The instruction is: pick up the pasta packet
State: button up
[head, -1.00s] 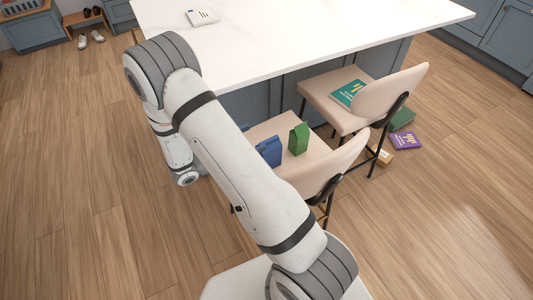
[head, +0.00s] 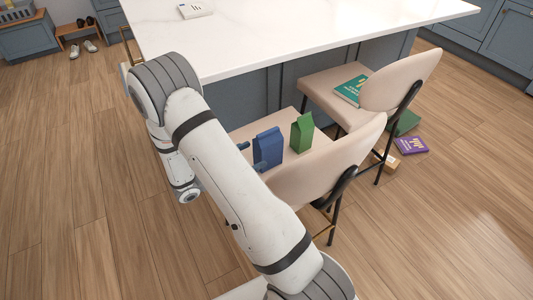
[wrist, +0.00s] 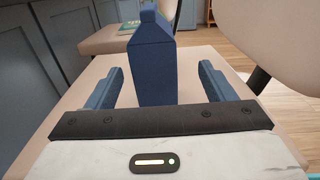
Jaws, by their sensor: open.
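Two upright packets stand on the beige seat of the nearer chair: a blue packet (head: 269,147) and a green packet (head: 302,133). No label is readable, so I cannot tell by print which is pasta. My gripper (head: 251,156) is partly hidden behind my arm, its fingers at the near left side of the blue packet. In the wrist view my gripper (wrist: 160,75) is open, and the blue packet (wrist: 152,65) stands ahead, in line with the gap between the fingers. The green packet does not show there.
The nearer chair's backrest (head: 325,170) rises right of the packets. A white-topped island (head: 290,35) stands behind. A second chair (head: 400,75) holds a teal book (head: 350,90). A purple book (head: 411,146), a green item (head: 404,122) and a small box (head: 388,161) lie on the floor.

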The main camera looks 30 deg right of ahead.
aim_at(268, 149)
jog(key=d, duration=0.2)
jog(key=w+d, duration=0.1)
jog(key=d, duration=0.2)
jog(key=shift+w+d, duration=0.1)
jog(key=shift+d, duration=0.2)
jog(key=c, duration=1.4)
jog(key=shift+r, duration=0.1)
